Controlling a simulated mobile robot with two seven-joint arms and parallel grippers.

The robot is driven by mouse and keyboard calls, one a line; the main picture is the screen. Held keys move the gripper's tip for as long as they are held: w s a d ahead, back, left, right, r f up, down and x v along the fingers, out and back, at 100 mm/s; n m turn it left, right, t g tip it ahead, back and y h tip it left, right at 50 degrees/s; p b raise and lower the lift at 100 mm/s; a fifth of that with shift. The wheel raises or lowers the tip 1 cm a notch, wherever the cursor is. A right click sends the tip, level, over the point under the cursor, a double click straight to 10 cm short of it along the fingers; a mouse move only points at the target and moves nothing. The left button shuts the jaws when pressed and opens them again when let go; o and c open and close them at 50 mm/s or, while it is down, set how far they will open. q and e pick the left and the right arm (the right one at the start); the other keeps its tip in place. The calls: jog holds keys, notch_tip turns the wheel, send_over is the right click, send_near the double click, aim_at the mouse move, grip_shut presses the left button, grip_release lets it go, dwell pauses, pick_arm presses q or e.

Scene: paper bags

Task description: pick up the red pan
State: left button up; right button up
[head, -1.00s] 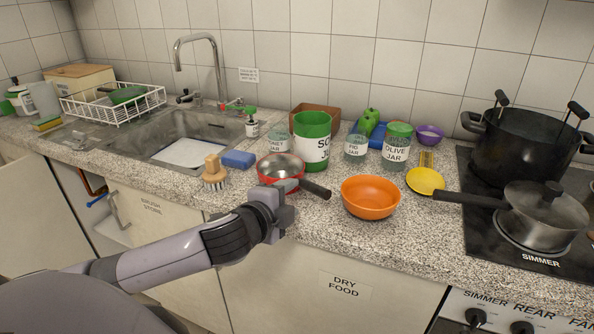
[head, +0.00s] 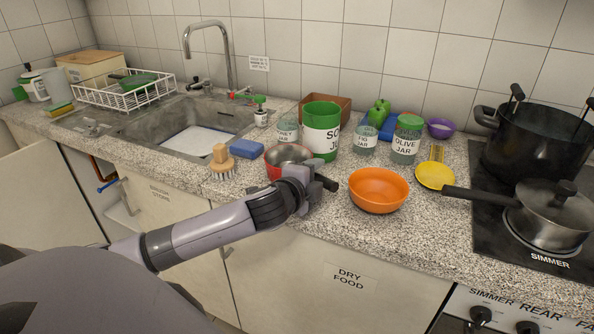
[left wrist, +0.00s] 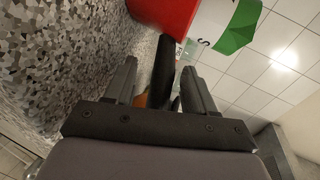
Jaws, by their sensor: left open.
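The red pan (head: 271,163) stands on the counter between the blue sponge and the orange bowl, its grey inside facing up. Its black handle (head: 326,183) points right toward the bowl and is partly hidden by my left gripper (head: 317,184). In the left wrist view, the red pan (left wrist: 163,14) shows at the top. The black handle (left wrist: 162,70) runs between the two open fingers of my left gripper (left wrist: 158,68), with a gap visible on the right side. My right gripper is not in view.
An orange bowl (head: 378,190) stands close right of my left gripper. A green-and-white canister (head: 321,132) stands behind the pan. A wooden brush (head: 220,160) and blue sponge (head: 246,149) lie left. The hob (head: 480,220) with pots is far right.

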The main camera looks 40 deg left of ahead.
pick_arm(q)
grip_shut()
notch_tip(320, 180, up, 20)
jog(key=p, duration=0.2)
dwell(0.6)
